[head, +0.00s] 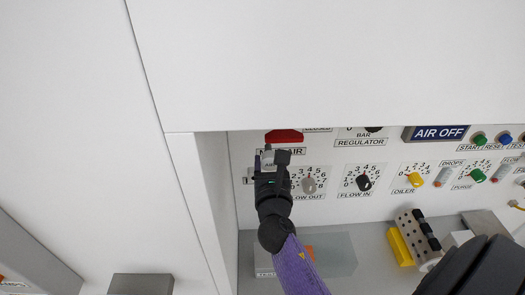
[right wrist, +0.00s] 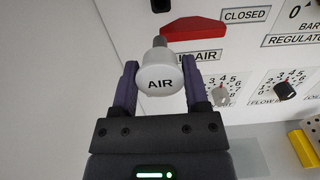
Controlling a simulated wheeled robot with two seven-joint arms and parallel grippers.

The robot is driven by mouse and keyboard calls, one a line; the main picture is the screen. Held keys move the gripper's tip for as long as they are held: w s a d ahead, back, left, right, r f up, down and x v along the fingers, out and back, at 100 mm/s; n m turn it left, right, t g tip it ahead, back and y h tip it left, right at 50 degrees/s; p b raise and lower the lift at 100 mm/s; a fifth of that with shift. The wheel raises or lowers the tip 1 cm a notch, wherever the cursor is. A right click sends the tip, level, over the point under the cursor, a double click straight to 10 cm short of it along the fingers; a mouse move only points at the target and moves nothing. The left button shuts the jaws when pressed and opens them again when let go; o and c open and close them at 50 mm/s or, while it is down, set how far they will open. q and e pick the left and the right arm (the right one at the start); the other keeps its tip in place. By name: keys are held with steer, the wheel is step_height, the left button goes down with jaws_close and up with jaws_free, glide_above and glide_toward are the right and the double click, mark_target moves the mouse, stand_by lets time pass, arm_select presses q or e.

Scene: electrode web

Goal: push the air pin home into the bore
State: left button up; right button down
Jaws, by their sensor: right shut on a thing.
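The air pin (right wrist: 160,82) is a white knob marked AIR with a short grey shank. In the right wrist view it sits between the purple fingers of my right gripper (right wrist: 158,78), which is shut on it. The shank points up the picture, toward a dark round spot (right wrist: 160,5) on the white panel that may be the bore. I cannot tell how far the shank tip is from it. In the head view my right gripper (head: 270,160) is at the panel's left side, and the pin is mostly hidden. My left gripper is not in view.
A red handle (head: 284,136) is right beside the gripper. Knobs, including a grey one (head: 308,185) and a black one (head: 364,182), line the panel to the right. A white side wall (head: 205,200) stands close on the left. A yellow block (head: 400,247) lies on the shelf below.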

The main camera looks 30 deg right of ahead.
mark_target(269, 145)
steer(key=shift+s+r+p, duration=0.3)
steer(key=shift+r+p, duration=0.1)
steer(key=shift+r, duration=0.55)
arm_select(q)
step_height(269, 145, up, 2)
arm_select(e)
steer(key=shift+f, duration=0.1)
steer(key=shift+f, duration=0.1)
steer(key=shift+x, duration=2.95)
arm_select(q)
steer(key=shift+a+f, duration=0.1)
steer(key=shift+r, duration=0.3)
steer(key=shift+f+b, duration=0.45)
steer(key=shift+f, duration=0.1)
arm_select(e)
steer(key=shift+x, duration=2.1)
